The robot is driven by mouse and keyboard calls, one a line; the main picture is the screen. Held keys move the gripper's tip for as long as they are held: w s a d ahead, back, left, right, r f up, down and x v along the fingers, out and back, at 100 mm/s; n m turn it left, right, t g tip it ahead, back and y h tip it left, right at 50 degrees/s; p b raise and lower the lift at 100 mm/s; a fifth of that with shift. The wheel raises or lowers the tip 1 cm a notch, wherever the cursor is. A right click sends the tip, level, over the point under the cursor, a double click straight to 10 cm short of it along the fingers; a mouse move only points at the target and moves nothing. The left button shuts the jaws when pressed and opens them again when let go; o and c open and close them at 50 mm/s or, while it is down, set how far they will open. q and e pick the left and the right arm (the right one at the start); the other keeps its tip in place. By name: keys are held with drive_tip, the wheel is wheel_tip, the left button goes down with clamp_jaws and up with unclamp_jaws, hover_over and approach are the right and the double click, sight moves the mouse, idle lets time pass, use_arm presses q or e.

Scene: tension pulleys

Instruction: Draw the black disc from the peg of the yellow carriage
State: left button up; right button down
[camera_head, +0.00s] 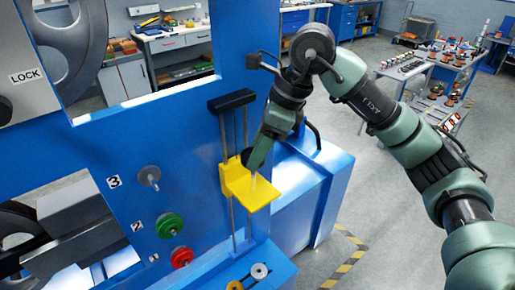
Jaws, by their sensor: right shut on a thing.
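The yellow carriage (235,176) sits on two vertical rods at the right part of the blue panel, with a flat shelf reaching forward. My right gripper (252,168) points down just above the shelf, close against the carriage. A small part of the black disc (246,156) shows at the gripper's left side. The gripper is shut on it; the fingertips and most of the disc are hard to make out. The peg is hidden behind the gripper, so I cannot tell how far the disc sits on it. My left gripper is out of view.
On the blue panel (120,150), a grey disc (149,176), a green disc (169,225) and a red disc (181,257) hang beside number labels. A black block (231,99) tops the rods. Small wheels (259,271) sit on the lower ledge.

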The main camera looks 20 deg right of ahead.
drive_tip(key=shift+r+p, duration=1.15)
drive_tip(key=shift+r, duration=0.9)
drive_tip(key=shift+f, duration=0.1)
